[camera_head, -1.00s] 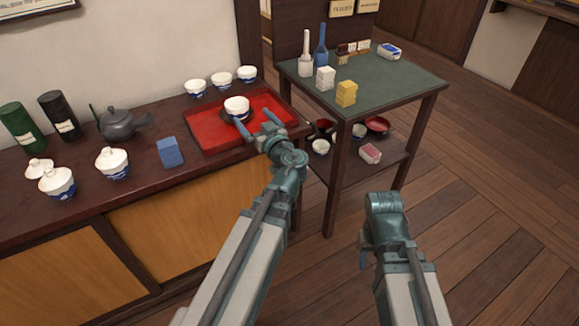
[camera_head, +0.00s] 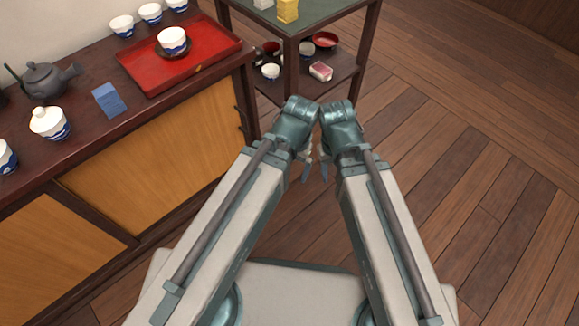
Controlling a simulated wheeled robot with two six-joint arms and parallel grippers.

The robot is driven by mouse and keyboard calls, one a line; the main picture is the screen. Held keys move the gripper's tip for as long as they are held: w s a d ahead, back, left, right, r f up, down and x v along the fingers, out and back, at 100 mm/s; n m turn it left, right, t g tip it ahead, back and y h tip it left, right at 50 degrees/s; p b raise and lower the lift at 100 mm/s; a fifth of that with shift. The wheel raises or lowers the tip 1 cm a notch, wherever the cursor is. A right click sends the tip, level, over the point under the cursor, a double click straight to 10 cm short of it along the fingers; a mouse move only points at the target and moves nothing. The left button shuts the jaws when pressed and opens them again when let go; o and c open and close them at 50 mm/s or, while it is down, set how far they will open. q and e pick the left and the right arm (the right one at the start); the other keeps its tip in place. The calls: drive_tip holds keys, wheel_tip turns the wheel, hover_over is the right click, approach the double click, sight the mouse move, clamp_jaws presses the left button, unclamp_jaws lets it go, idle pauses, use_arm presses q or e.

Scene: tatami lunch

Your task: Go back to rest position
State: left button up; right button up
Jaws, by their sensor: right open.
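My left arm comes in from the lower left and is folded down in front of me. Its gripper (camera_head: 306,168) hangs below the wrist, mostly hidden, so I cannot tell how its jaws stand. My right arm comes in from the lower right, with its wrist close beside the left one. My right gripper (camera_head: 323,169) points down, partly hidden behind its own arm, open, with nothing seen in it. Both grippers are over the floor, clear of the counter (camera_head: 95,160).
A red tray (camera_head: 140,75) on the counter bears a white and blue cup (camera_head: 172,41) on a dark saucer. A table with a shelf (camera_head: 340,75) stands behind my wrists. Floor at right is clear.

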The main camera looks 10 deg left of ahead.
drive_tip(key=shift+r, duration=0.1)
wheel_tip(320, 180, up, 28)
drive_tip(key=p, duration=2.8)
